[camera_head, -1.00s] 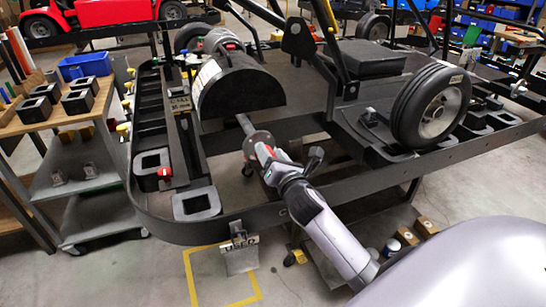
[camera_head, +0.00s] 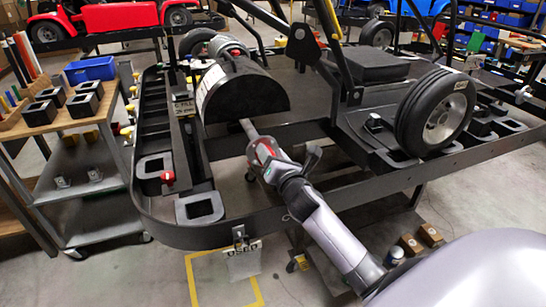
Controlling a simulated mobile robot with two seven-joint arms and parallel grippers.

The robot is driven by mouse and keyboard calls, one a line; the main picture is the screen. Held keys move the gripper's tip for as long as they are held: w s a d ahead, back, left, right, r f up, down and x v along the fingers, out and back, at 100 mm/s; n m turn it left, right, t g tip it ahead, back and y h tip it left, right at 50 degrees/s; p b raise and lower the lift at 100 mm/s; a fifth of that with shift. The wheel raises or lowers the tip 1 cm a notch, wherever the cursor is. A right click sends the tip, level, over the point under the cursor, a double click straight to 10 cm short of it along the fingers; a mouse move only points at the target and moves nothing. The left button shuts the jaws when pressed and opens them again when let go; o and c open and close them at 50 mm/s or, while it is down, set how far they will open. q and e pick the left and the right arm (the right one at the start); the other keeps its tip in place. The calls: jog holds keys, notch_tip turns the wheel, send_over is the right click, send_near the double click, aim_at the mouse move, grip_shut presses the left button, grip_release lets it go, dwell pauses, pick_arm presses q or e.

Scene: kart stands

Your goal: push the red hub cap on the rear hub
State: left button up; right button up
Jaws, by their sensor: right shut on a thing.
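My right gripper (camera_head: 264,156) reaches in from the lower right, its tip at the end of the kart's grey rear axle (camera_head: 248,128). It is shut on a small red piece, which I take to be the red hub cap (camera_head: 261,149). The fingers cover most of the cap, and the hub behind it is hidden. I cannot tell whether the cap touches the hub or how far on it sits. My left gripper is not in view.
The black kart frame rail (camera_head: 240,231) runs below my right arm. A mounted wheel (camera_head: 436,112) stands to the right, and a black rounded housing (camera_head: 247,95) is just above the gripper. A cart (camera_head: 88,172) stands at the left.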

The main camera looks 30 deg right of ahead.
jog(key=shift+w, duration=0.1)
jog(key=o, duration=1.2)
jog(key=shift+o, duration=0.2)
jog(key=v, duration=0.7)
